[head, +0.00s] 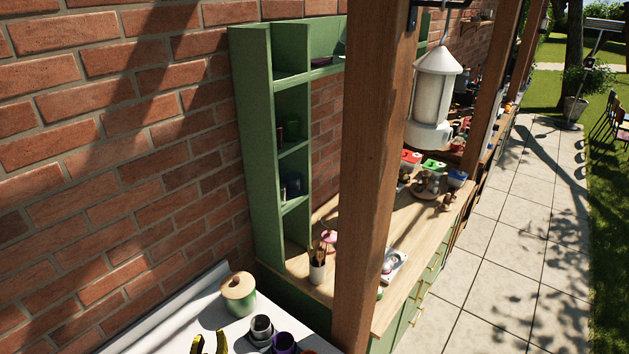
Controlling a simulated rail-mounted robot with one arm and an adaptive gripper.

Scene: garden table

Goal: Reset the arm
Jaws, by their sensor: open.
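The task names no object, only my arm. Neither my arm nor my gripper can be made out in the head view, so its pose is hidden from me. A small yellow and dark curved thing (209,344) shows at the bottom edge, cut off by the frame. I cannot tell what it is.
A wooden post (371,170) stands in front of a wooden counter (408,222) with jars and boxes. A white lantern (434,97) hangs beside it. Green shelves (262,150) stand against the brick wall. A lidded green pot (239,293) and cups (262,329) stand on a white surface (190,325).

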